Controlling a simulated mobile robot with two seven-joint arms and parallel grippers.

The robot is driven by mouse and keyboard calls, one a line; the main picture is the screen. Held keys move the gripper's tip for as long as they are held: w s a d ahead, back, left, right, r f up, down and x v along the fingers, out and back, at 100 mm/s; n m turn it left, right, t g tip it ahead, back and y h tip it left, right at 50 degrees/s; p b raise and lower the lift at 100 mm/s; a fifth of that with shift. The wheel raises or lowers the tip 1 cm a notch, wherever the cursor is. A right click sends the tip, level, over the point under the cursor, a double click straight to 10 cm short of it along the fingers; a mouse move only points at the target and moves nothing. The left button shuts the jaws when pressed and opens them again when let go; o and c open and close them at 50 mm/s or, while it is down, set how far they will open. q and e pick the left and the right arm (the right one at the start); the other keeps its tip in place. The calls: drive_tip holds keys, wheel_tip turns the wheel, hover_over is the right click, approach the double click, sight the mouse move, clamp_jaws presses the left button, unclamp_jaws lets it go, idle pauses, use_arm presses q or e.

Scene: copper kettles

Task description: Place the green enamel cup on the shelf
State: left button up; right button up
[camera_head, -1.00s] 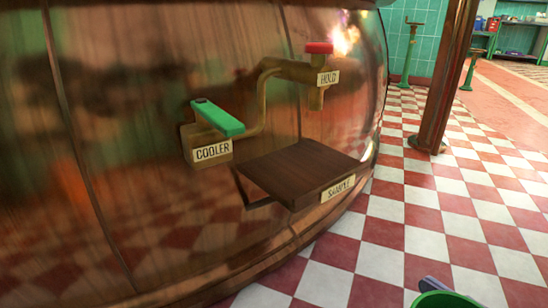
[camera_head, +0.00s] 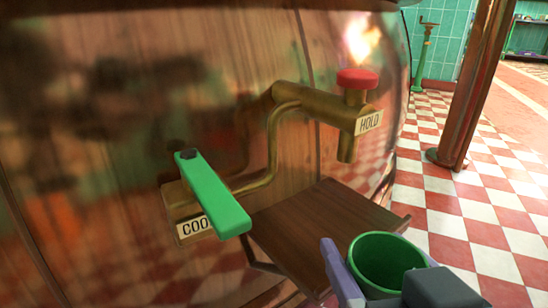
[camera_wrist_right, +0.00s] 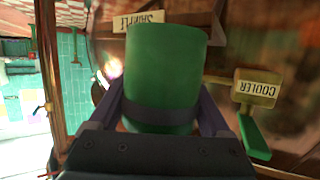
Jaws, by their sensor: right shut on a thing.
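The green enamel cup (camera_head: 388,258) is upright at the lower right in the head view, its open rim showing. My right gripper (camera_head: 372,282) is shut on the cup, with a finger at its left side. The right wrist view also shows the cup (camera_wrist_right: 165,75) between the two fingers. The dark wooden shelf (camera_head: 315,222) juts from the copper kettle (camera_head: 110,130) under the brass spout. The cup appears in front of the shelf's right part; a gap between them cannot be judged. My left gripper is not in view.
A green lever (camera_head: 212,194) sticks out on the left above a COOLER label (camera_head: 194,227). A copper post (camera_head: 476,85) stands on the checkered floor (camera_head: 450,205) at right.

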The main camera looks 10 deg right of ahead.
drive_tip(key=w, duration=0.6)
drive_tip(key=w+d, duration=0.1)
drive_tip(key=w, duration=0.2)
drive_tip(key=shift+r, duration=0.15)
drive_tip(key=shift+w, duration=0.75)
drive_tip(key=w+b, duration=0.1)
drive_tip(key=w, duration=0.2)
drive_tip(key=shift+d, duration=0.2)
drive_tip(key=shift+w+f+b, duration=0.15)
drive_tip(key=shift+f+b, duration=0.65)
drive_tip(key=shift+f, duration=0.05)
drive_tip(key=shift+s, duration=0.25)
drive_tip(key=o, duration=1)
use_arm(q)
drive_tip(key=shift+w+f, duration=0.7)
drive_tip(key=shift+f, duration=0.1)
use_arm(e)
drive_tip(key=shift+o, duration=1.2)
